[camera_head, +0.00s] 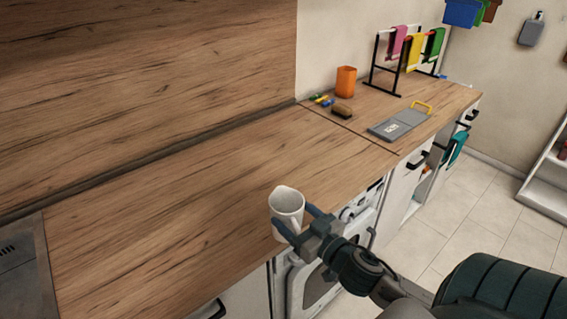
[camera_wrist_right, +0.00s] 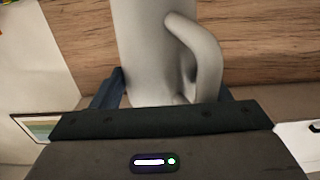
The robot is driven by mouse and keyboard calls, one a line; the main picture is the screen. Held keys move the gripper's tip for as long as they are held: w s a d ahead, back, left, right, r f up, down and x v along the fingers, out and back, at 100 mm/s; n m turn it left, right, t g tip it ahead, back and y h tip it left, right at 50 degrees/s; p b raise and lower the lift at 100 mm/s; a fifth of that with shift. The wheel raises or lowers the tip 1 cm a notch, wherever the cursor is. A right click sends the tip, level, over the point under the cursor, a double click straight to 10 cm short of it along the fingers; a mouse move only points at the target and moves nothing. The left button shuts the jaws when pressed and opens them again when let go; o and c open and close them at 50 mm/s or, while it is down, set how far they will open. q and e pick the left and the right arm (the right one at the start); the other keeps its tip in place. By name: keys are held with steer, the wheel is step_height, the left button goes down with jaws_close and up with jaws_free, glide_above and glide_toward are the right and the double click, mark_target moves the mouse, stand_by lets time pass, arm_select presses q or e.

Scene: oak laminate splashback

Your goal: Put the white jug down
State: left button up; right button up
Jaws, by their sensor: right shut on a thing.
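The white jug (camera_head: 286,203) is upright at the front edge of the wooden counter (camera_head: 200,215), in the head view. My right gripper (camera_head: 292,222) is shut on the jug from the front right. In the right wrist view the jug (camera_wrist_right: 150,50) rises between the blue fingers of my right gripper (camera_wrist_right: 165,95), with its handle on the right side. I cannot tell whether the jug's base touches the counter; the gripper and the counter edge leave this unclear. My left gripper is not in view.
The counter left of and behind the jug is bare. A sink edge (camera_head: 22,262) is at the far left. An orange cup (camera_head: 346,81), a brown sponge (camera_head: 343,111), a grey board (camera_head: 398,124) and a cloth rack (camera_head: 385,75) stand farther back. A washing machine (camera_head: 322,283) is below.

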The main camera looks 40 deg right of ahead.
mark_target(288, 199)
steer(key=w+p, duration=0.1)
steer(key=w, duration=0.1)
steer(key=w+d+p, duration=0.1)
steer(key=w, duration=0.2)
steer(key=w+d+p, duration=0.1)
steer(key=w, duration=0.1)
steer(key=shift+w+r+p, duration=0.1)
steer(key=shift+w+p, duration=0.2)
steer(key=shift+p, duration=0.1)
steer(key=shift+w+d+f, duration=0.3)
steer(key=shift+w+f, duration=0.55)
steer(key=shift+w, duration=0.45)
steer(key=shift+w+d+f, duration=0.3)
steer(key=shift+w+f, duration=0.5)
steer(key=shift+w, duration=0.45)
steer(key=shift+w+d+f, duration=0.3)
steer(key=shift+w+f, duration=0.55)
steer(key=shift+w, duration=0.45)
steer(key=shift+b, duration=0.3)
steer(key=shift+f, duration=0.2)
steer(key=o, duration=1.2)
steer(key=shift+o, duration=0.2)
